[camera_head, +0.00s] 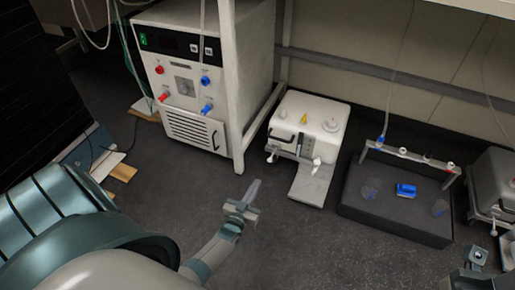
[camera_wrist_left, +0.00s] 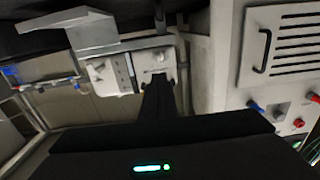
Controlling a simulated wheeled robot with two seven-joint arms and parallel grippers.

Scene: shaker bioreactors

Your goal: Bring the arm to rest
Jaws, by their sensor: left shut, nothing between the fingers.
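My left arm comes in from the lower left in the head view. Its gripper (camera_head: 252,190) is shut and empty, held over the dark worktop in front of the white pump unit. In the left wrist view the dark shut fingers (camera_wrist_left: 159,90) point away from the camera with nothing between them. At the lower right edge of the head view a grey and dark part, perhaps my right gripper (camera_head: 474,262), is cut off by the frame; its fingers cannot be made out.
A white control cabinet (camera_head: 190,70) with coloured knobs stands at the back left beside a pale post (camera_head: 232,90). A white pump unit (camera_head: 308,118) and a dark shaker box (camera_head: 395,222) holding a blue item (camera_head: 406,190) stand to the right. The dark worktop (camera_head: 290,245) is clear in front.

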